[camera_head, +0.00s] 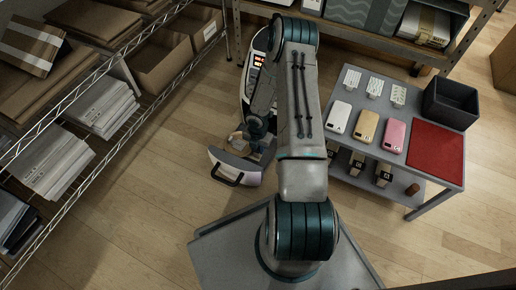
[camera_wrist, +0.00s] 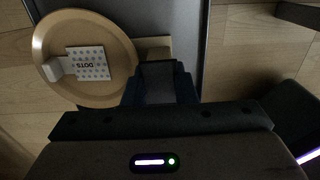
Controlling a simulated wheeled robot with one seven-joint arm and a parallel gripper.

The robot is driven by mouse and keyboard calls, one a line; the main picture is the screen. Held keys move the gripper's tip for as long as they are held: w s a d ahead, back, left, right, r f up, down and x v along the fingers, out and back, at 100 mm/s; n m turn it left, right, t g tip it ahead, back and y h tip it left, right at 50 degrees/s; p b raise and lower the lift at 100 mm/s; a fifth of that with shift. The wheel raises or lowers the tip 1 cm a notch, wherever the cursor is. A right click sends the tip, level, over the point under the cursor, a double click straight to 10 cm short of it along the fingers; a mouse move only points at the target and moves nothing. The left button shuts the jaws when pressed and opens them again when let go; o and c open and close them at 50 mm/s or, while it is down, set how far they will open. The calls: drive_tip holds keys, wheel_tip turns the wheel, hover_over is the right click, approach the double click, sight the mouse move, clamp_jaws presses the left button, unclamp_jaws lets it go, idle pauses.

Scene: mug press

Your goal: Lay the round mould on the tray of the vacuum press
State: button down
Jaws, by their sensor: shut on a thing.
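The round mould (camera_wrist: 108,91) is a flat tan disc in the wrist view, with a tan tab (camera_wrist: 153,43) on its side. A white dotted card (camera_wrist: 88,62) marked DOTS and a small pale block (camera_wrist: 54,69) lie on it. My gripper (camera_wrist: 160,72) is shut on the tab. A dark grey surface (camera_wrist: 185,20) lies behind the mould; I cannot tell whether they touch. In the head view, the vacuum press (camera_head: 257,72) has red displays, and its pale front with a black handle (camera_head: 227,178) is partly hidden by my arm. My gripper (camera_head: 257,130) is close above it.
A grey cart (camera_head: 350,82) on the right carries several phone cases (camera_head: 366,126), dotted cards, a black bin (camera_head: 450,103) and a red mat (camera_head: 436,151). Wire shelves (camera_head: 125,125) with boxes and paper stacks stand on the left. Wooden floor is clear between shelves and press.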

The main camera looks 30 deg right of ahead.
drive_tip(key=shift+f, duration=0.15)
drive_tip(key=c, duration=1.2)
unclamp_jaws()
drive_tip(key=shift+o, duration=0.2)
